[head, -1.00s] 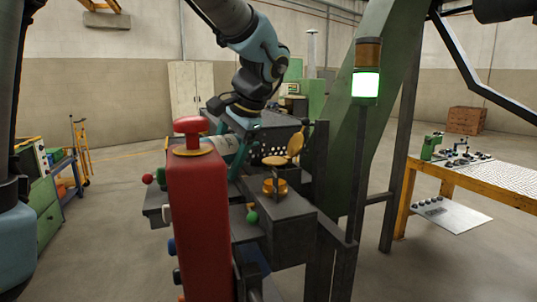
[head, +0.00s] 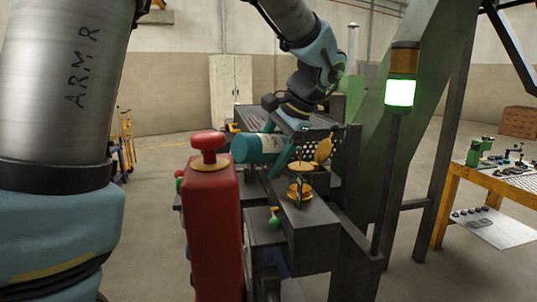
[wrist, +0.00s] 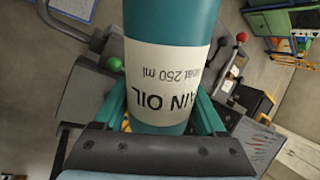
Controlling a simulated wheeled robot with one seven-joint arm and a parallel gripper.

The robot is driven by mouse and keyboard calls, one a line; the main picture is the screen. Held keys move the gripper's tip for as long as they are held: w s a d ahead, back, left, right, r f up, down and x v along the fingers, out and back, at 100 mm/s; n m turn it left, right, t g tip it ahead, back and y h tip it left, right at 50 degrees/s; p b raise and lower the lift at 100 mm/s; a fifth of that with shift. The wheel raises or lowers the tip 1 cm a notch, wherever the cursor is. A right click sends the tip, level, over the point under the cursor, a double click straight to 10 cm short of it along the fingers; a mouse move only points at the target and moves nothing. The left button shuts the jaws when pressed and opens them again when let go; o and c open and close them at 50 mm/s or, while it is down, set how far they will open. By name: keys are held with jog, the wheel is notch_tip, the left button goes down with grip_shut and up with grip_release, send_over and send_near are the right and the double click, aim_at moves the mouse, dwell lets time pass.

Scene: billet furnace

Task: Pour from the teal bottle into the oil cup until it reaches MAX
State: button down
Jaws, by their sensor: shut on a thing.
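The teal bottle (head: 246,150) with a white label lies nearly level in the head view, its broad teal end to the left. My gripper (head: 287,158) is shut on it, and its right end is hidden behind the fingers. In the wrist view the bottle (wrist: 170,75) fills the middle between the fingers, its "oil" and "250 ml" label upside down. The brass oil cup (head: 300,191) stands on a dark block below and right of the bottle, with its round lid (head: 323,150) swung up. The cup's level and MAX mark are too small to read. No stream shows.
A red post with a mushroom button (head: 209,145) stands close in front, left of the cup. A green ball knob (head: 274,222) is below the cup. A dark upright with a lit green lamp (head: 400,93) stands right. A yellow-framed table (head: 460,185) is farther right.

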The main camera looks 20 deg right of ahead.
jog(key=shift+r+m+g+y+p, duration=0.35)
jog(key=shift+r+y+p, duration=0.5)
jog(key=shift+p, duration=1.7)
dwell(4.5)
